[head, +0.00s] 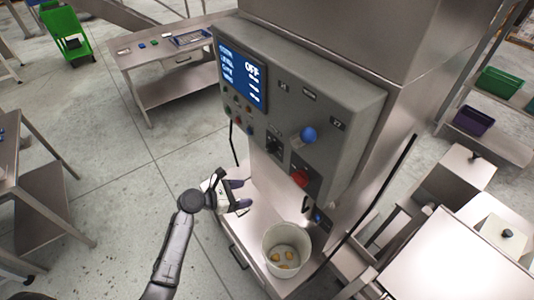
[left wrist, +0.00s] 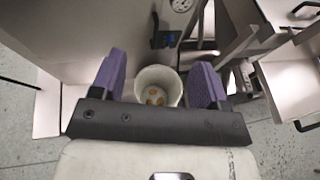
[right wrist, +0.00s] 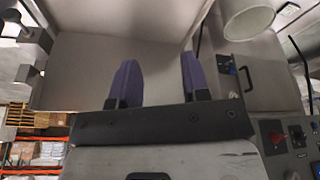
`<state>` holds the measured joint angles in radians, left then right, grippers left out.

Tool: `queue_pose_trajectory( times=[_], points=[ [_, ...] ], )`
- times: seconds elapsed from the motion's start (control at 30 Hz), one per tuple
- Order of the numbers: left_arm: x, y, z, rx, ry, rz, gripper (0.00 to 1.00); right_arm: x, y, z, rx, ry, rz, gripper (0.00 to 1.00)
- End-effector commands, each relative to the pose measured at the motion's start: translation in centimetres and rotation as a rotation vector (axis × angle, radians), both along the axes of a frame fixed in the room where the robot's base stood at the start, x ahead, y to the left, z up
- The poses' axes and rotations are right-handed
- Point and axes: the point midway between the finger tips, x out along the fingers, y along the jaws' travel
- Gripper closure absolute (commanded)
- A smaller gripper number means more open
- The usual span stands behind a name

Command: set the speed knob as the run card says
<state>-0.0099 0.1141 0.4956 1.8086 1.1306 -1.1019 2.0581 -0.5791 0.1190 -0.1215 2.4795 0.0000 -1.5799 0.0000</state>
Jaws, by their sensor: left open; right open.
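I cannot tell which is the speed knob, and I cannot make out a run card. My left gripper (head: 243,195) is open and empty, below and left of the knobs. My right gripper (right wrist: 158,60) shows only in the right wrist view, open and empty, with part of the panel at lower right.
A white bucket (head: 268,242) with several yellow pieces stands on the machine's ledge, right of my left gripper. A steel side table (head: 150,60) stands behind at left. Shelving with green and purple bins (head: 472,121) is at right.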

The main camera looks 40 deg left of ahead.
Motion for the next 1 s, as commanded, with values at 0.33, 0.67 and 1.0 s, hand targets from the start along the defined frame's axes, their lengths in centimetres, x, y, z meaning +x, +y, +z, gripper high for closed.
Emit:
queue_pose_trajectory(
  times=[0.33, 0.67, 1.0],
  points=[
    [3.5, 6.4, 3.8, -0.716, -0.006, 0.25, 0.32, -0.1, -0.4, -0.4, -0.011, 0.001, 0.003, 0.57],
    [6.8, 6.3, 4.6, -0.823, -0.006, 0.271, 0.32, -0.1, -0.2, 0.4, -0.004, 0.001, 0.0, 0.57],
    [12.8, 4.3, 4.5, -0.819, -0.005, 0.27, 0.32, 0.0, 0.1, 1.3, 0.003, 0.0, -0.004, 0.57]
  ],
)
